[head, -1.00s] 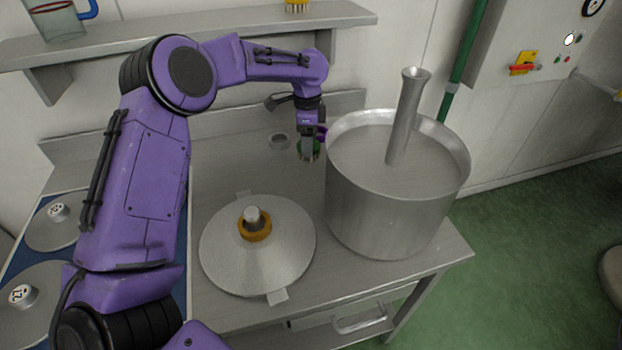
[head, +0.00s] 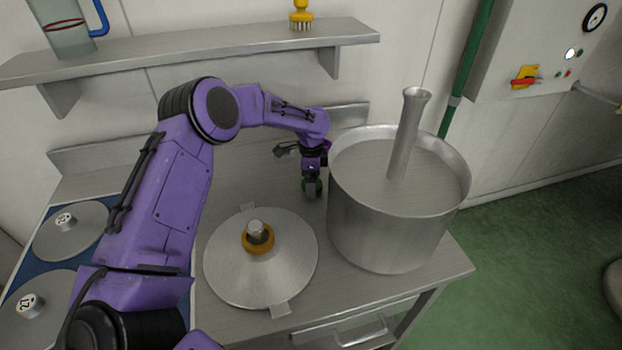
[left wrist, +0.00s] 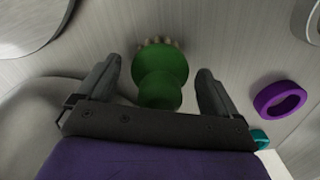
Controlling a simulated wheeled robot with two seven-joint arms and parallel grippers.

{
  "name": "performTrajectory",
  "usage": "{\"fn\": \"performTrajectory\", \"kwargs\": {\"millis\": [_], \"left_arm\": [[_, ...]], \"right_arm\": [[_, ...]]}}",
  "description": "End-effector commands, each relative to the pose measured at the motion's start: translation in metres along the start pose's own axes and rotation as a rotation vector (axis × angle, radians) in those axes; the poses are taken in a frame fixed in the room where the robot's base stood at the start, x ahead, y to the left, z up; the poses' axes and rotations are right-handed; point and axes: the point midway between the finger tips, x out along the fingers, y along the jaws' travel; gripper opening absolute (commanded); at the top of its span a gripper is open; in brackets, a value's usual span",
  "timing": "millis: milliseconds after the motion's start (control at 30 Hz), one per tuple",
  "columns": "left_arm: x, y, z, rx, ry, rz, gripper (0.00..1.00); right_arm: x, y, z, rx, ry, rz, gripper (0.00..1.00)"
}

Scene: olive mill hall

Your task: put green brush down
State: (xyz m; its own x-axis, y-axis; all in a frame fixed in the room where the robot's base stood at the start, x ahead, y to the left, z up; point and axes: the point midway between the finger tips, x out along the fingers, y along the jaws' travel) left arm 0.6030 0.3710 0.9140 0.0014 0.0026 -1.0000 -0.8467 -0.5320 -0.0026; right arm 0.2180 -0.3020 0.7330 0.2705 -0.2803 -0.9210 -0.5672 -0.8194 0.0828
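The green brush (head: 312,188) is at the counter top, between the round lid and the big steel pot. In the left wrist view the green brush (left wrist: 163,72) shows its rounded handle towards me and pale bristles at its far side, against the counter surface. My left gripper (head: 312,176) is directly over it. In the wrist view the fingers of my left gripper (left wrist: 160,88) stand apart on either side of the brush, with a visible gap on each side. Whether the bristles press on the counter is hard to tell. My right gripper is out of view.
The steel pot (head: 385,228) with an upright tube stands close right of the brush. The lid (head: 290,262) with an orange ring lies in front. A purple ring (left wrist: 280,97) shows in the wrist view. A yellow brush (head: 301,15) stands on the shelf (head: 215,48).

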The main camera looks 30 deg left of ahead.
Motion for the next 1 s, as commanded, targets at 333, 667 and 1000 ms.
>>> {"fn": "performTrajectory", "kwargs": {"millis": [333,667,1000], "left_arm": [[-0.011,-0.001,-0.001,0.0,0.002,-0.003,0.93],[-0.092,-0.001,-0.001,-0.001,0.002,-0.004,0.93],[-0.124,0.0,0.0,0.0,0.0,0.0,0.93]], "right_arm": [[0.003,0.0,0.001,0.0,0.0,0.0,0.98],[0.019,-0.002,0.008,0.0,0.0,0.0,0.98],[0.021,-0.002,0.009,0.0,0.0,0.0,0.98]]}}
